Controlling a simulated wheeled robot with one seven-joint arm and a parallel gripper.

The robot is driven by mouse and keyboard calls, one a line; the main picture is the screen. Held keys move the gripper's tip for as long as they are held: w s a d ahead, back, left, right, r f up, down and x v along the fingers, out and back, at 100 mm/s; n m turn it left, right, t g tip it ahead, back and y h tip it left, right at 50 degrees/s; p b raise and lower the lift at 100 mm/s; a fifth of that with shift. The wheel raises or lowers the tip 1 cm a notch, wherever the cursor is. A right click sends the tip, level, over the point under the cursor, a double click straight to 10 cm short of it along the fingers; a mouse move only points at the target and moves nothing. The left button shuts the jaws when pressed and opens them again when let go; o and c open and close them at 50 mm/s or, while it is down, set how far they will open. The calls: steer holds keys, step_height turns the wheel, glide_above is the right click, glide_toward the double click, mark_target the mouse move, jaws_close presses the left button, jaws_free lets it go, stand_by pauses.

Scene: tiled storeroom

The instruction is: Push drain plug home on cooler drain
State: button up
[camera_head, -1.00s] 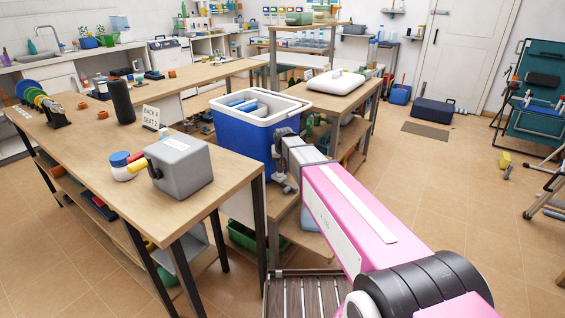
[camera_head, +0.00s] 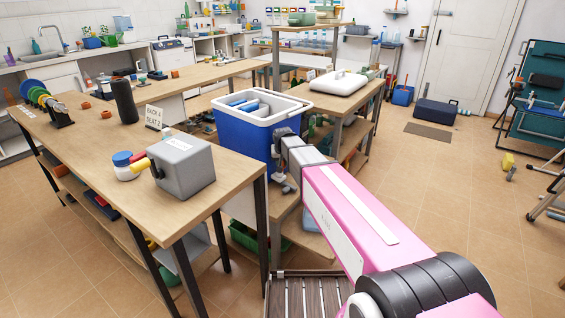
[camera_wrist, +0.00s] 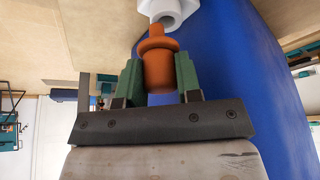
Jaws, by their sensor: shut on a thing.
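The blue cooler (camera_head: 240,140) with a white rim stands on the wooden bench, open at the top; its blue wall (camera_wrist: 225,60) fills the right of the wrist view. The white drain fitting (camera_wrist: 170,12) shows at the top of the wrist view, its round opening facing my gripper. My gripper (camera_wrist: 159,72) has its green fingers shut on the orange drain plug (camera_wrist: 157,62). The plug's narrow tip points at the drain opening and is at or very near its lower edge; I cannot tell whether it has entered. In the head view my arm hides the plug and drain.
A grey box (camera_head: 182,168) and a blue-lidded jar (camera_head: 125,166) sit on the near bench, left of the cooler. Slatted dark wood (camera_head: 305,298) is below my arm. The tiled floor at right is mostly open.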

mark_target(269, 159)
steer(key=shift+w+a, duration=0.25)
steer(key=shift+a, duration=0.35)
stand_by(0.4)
steer(key=shift+f, duration=0.35)
steer(key=shift+r, duration=0.35)
stand_by(0.7)
steer(key=shift+w+a+m, duration=0.15)
steer(key=shift+a+m, duration=0.15)
steer(key=shift+a, duration=0.55)
steer(key=shift+w+a+m, duration=0.1)
steer(key=shift+a+m, duration=0.2)
steer(key=shift+a, duration=0.55)
stand_by(1.1)
steer(key=shift+f, duration=0.35)
stand_by(0.4)
steer(key=shift+r, duration=0.3)
stand_by(0.4)
steer(key=shift+w+a+h, duration=0.25)
steer(key=shift+a+h, duration=0.05)
steer(key=shift+a, duration=0.4)
stand_by(0.6)
